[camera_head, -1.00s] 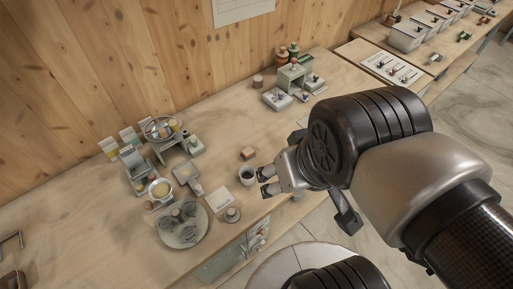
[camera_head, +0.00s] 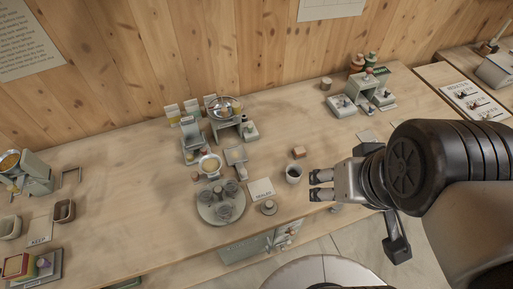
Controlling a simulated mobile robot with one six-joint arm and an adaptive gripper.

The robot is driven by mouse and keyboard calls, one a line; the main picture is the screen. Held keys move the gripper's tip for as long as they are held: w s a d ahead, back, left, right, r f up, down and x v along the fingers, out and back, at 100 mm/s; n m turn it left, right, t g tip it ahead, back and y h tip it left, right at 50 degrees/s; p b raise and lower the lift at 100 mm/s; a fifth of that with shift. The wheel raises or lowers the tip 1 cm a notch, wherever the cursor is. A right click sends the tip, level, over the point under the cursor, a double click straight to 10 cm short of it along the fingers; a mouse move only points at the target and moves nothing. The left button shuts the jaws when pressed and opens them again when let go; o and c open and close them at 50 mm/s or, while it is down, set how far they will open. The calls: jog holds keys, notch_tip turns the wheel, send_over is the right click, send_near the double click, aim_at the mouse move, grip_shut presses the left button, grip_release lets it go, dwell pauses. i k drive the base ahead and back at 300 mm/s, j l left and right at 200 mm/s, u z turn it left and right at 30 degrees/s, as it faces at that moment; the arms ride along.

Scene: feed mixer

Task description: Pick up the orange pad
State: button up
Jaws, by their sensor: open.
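My gripper (camera_head: 313,186) is open and empty at the front edge of the bench, to the right of a small cup. No pad shows between its fingers. In the head view, a tray of coloured pieces (camera_head: 18,266) sits at the lower left corner, cut by the frame. It holds red or orange, yellow and purple pieces, too small to tell which is the orange pad. A small orange-brown block (camera_head: 298,152) lies behind the cup, close to my gripper; I cannot tell if it is a pad.
The cup (camera_head: 293,174) stands just left of my gripper. A round tray of cups (camera_head: 221,218), a white card (camera_head: 261,190) and a metal bowl on a stand (camera_head: 225,108) fill the middle. Bare bench (camera_head: 120,200) lies between these and the left-hand items.

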aim_at(299, 152)
jog(key=i+z, duration=0.15)
jog(key=z, duration=0.3)
jog(key=i+z, duration=0.2)
jog(key=z, duration=0.3)
